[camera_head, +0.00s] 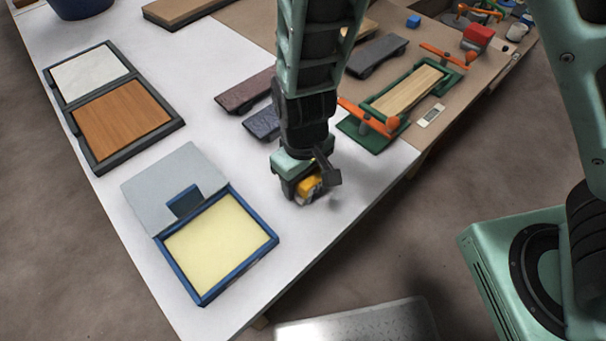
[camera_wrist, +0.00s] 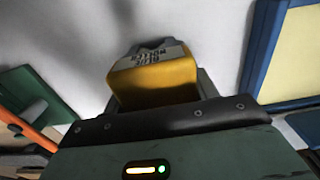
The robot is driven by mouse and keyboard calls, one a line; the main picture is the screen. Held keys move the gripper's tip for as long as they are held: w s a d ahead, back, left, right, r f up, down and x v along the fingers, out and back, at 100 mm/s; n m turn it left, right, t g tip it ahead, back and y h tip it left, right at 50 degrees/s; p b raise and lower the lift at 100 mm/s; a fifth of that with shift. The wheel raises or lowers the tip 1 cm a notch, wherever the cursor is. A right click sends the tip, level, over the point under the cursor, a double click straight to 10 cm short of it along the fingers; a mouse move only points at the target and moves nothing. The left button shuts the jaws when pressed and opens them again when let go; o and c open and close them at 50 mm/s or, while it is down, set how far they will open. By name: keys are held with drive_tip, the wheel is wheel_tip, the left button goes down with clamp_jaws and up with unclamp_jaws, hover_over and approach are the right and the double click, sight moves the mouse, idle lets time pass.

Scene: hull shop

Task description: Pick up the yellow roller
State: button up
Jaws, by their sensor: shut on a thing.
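The yellow roller (camera_head: 311,184) is at the end of my arm, over the white table near its right edge. In the wrist view the yellow roller (camera_wrist: 155,76) sits between the fingers, with a pale printed label along its far side. My gripper (camera_head: 308,190) is shut on it. In the wrist view my gripper (camera_wrist: 158,90) hides the roller's lower part. I cannot tell whether the roller touches the table.
A blue-framed tray (camera_head: 270,246) with a pale yellow inside lies left of my gripper. A green clamp frame with orange handles (camera_head: 365,134) stands behind to the right. Dark sanding blocks (camera_head: 243,92) lie behind.

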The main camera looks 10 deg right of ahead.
wheel_tip(320, 180, up, 10)
drive_tip(key=shift+r+p, duration=0.1)
drive_tip(key=shift+p, duration=0.95)
